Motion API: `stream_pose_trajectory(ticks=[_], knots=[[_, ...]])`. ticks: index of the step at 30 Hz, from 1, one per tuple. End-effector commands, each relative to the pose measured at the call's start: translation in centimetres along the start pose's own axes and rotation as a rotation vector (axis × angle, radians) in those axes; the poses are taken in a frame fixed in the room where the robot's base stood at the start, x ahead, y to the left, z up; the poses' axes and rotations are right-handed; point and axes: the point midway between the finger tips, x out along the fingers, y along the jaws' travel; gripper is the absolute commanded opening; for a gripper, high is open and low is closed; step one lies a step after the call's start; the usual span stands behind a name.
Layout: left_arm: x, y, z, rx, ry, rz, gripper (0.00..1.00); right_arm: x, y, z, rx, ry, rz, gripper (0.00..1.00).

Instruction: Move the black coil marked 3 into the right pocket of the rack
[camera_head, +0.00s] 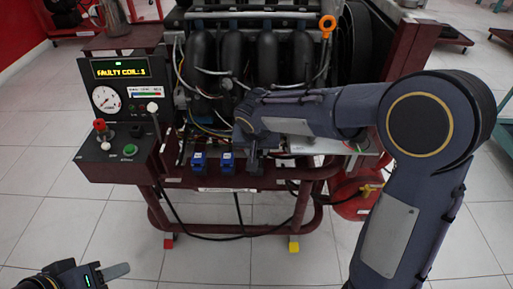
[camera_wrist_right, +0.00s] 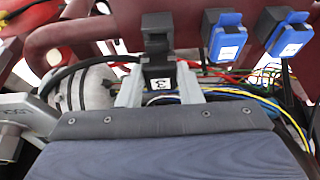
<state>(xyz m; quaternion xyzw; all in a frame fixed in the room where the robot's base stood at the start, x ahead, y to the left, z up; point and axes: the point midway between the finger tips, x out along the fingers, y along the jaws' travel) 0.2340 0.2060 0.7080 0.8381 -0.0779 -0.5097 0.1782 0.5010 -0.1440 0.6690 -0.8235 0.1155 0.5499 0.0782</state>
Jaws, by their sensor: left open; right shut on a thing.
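The black coil marked 3 (camera_wrist_right: 158,75) is between the fingers of my right gripper (camera_wrist_right: 160,95) in the right wrist view, its white label showing upside down. In the head view the coil (camera_head: 256,160) is small and dark at the end of my right arm, at the front rail and just right of two blue coils (camera_head: 199,162). The blue coils also show in the right wrist view (camera_wrist_right: 226,42). The rack's right pocket is hidden, and I cannot tell whether the coil is seated in it. My left gripper (camera_head: 100,274) is open and empty at the lower left.
The engine (camera_head: 250,60) stands behind the rail, with loose wires around my right gripper. A control box (camera_head: 122,110) at the left has a display reading a faulty coil 3. The floor in front is clear.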

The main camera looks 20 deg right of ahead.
Motion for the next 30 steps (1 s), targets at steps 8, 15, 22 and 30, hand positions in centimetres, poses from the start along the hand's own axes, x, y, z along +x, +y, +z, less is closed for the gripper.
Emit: stream_pose_trajectory(ticks=[8, 15, 22, 30], knots=[[0.8, -0.3, 0.4, 0.0, 0.0, 0.0, 0.45, 0.9, 0.0, 0.4, 0.0, 0.0, 0.0, 0.05], [1.3, -0.6, 0.7, 0.0, 0.0, 0.0, 0.45, 1.6, 0.0, 0.7, 0.0, 0.0, 0.0, 0.05], [1.5, -0.7, 0.8, 0.0, 0.0, 0.0, 0.45, 1.9, 0.0, 0.8, 0.0, 0.001, 0.0, 0.05], [1.5, -0.7, 0.8, 0.0, 0.0, 0.0, 0.45, 1.9, 0.0, 0.8, 0.0, 0.0, 0.0, 0.05]])
